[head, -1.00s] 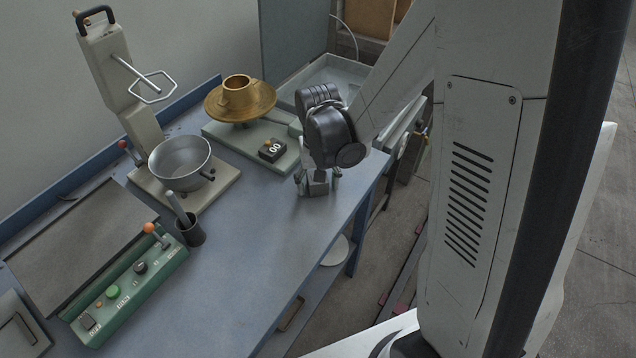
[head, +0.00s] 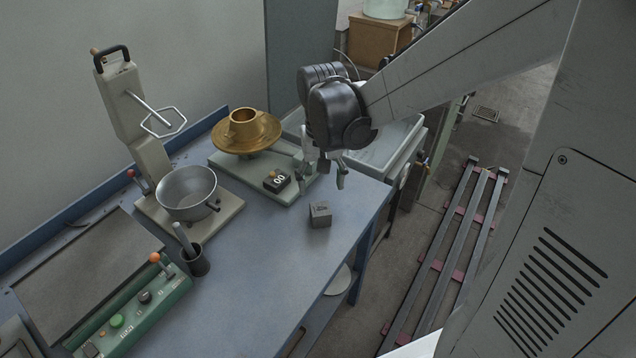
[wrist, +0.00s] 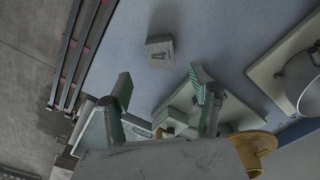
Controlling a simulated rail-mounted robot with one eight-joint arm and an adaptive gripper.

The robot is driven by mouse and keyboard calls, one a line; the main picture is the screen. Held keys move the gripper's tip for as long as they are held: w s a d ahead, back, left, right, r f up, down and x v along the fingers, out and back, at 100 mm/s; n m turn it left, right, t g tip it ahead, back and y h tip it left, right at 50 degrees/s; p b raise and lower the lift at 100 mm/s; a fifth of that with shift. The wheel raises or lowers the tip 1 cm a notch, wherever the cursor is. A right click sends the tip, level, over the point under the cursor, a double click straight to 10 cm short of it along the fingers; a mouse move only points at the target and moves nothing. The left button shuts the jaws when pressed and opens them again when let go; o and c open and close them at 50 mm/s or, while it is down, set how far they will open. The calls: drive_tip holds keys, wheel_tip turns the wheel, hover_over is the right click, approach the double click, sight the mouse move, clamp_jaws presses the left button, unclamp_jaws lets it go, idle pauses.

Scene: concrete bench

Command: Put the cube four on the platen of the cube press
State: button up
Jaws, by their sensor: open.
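The cube four (head: 320,214) is a small grey block lying on the blue bench near its right edge. In the wrist view the cube (wrist: 160,51) shows a dark "4" on one face. My gripper (head: 323,177) is open and empty, raised above the bench and behind the cube, apart from it. In the wrist view the open green fingers of my gripper (wrist: 160,83) show with the cube beyond their tips. I cannot pick out the cube press or its platen with certainty.
A mixer with a steel bowl (head: 187,194) stands at the left, a dark cup (head: 196,262) near it. A brass mould on a round plate (head: 245,134) sits behind. A green control panel (head: 130,318) lies at front left. The bench around the cube is clear.

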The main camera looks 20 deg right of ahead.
drive_tip(key=s+r+n+t, duration=0.1)
drive_tip(key=s+r+t, duration=0.5)
drive_tip(key=s+r, duration=0.4)
drive_tip(key=shift+s+r+n, duration=0.3)
drive_tip(key=shift+s+r, duration=0.1)
drive_tip(key=shift+s, duration=0.35)
drive_tip(key=shift+o, duration=0.4)
drive_tip(key=shift+s+r+t, duration=0.25)
drive_tip(key=shift+s+t, duration=0.35)
drive_tip(key=shift+s, duration=0.2)
